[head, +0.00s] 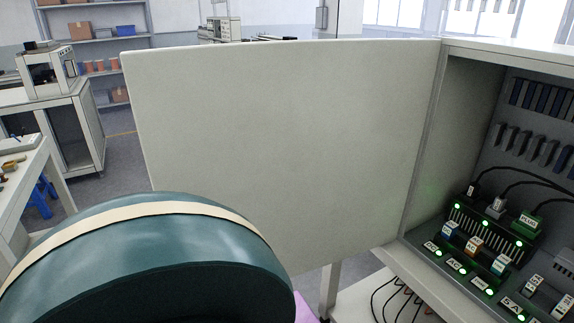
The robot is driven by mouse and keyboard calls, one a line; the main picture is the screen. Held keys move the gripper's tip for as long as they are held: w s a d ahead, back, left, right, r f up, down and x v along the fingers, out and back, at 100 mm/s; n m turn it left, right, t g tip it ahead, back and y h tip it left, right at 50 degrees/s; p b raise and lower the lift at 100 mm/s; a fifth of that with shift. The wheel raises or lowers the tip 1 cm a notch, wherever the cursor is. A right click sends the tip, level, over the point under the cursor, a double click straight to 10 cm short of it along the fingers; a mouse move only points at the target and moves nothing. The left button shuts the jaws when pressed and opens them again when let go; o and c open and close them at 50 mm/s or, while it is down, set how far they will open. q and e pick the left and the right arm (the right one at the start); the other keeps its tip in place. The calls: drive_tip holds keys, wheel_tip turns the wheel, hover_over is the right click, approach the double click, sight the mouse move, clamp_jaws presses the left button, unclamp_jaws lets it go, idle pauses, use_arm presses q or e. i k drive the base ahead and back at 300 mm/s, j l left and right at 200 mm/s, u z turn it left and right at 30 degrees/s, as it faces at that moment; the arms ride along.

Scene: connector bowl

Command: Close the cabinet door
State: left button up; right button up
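The cabinet door (285,140) is a flat, pale grey-white panel. It stands wide open, reaching left from the cabinet's left front edge. The cabinet (455,100) is at the right, and its inside is exposed. A rounded teal part of my own body hides the door's lower left corner. Neither of my grippers is in view, so their place relative to the door does not show.
Inside the cabinet are connector modules (490,228) with green lights and black cables. Several cables hang below the cabinet. At the left are a workbench (22,170) and a grey cabinet (75,130) with a device on top. Shelves (100,45) stand behind.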

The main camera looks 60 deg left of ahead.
sight(315, 142)
drive_tip(key=k+j, duration=0.2)
drive_tip(key=k+j+u, duration=0.1)
drive_tip(key=j, duration=0.3)
drive_tip(key=k+j, duration=0.35)
drive_tip(key=j, duration=0.25)
drive_tip(key=k+j, duration=0.1)
drive_tip(key=j, duration=0.65)
drive_tip(key=i+j+z, duration=0.15)
drive_tip(key=j, duration=0.35)
drive_tip(key=j+z, duration=0.2)
drive_tip(key=j, duration=0.3)
drive_tip(key=i+j+z, duration=0.15)
drive_tip(key=j+z, duration=0.15)
drive_tip(key=j, duration=0.2)
drive_tip(key=k+z, duration=0.3)
drive_tip(key=k+l+z, duration=0.3)
drive_tip(key=k, duration=0.2)
drive_tip(key=j, duration=0.1)
